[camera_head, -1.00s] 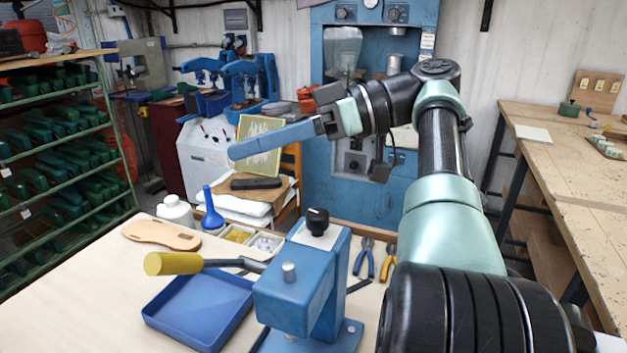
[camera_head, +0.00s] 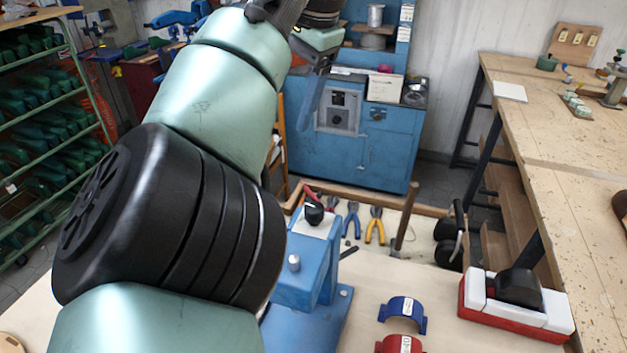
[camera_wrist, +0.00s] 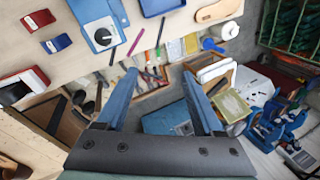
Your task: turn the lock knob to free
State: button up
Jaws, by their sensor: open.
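The lock knob (camera_head: 314,212) is black and round-topped, with a light mark on it. It sits on a white plate on top of the blue bench press (camera_head: 300,270). In the wrist view the knob (camera_wrist: 103,37) is at the upper left on the press (camera_wrist: 88,14). My gripper (camera_wrist: 160,74) is open and empty, its two blue fingers well apart. In the head view my gripper (camera_head: 309,112) hangs beyond and above the knob, touching nothing. My arm hides the left of the press and its yellow-handled lever.
A blue clamp (camera_head: 402,312), a red clamp (camera_head: 400,344) and a red-and-white block (camera_head: 515,305) are to the right. A blue machine (camera_head: 380,140) stands beyond the bench.

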aim_at(314, 207)
jog(key=s+d+m+g+h+p, duration=0.2)
jog(key=s+d+m+g+h, duration=0.1)
jog(key=s+m, duration=0.4)
jog(key=shift+m, duration=0.3)
jog(key=f, duration=0.4)
jog(key=w+f+p, duration=0.1)
jog(key=f, duration=0.4)
jog(key=f+p, duration=0.1)
jog(key=f, duration=0.3)
jog(key=shift+w+d+f, duration=0.25)
jog(key=shift+f, duration=0.05)
jog(key=shift+c, duration=0.2)
grip_shut()
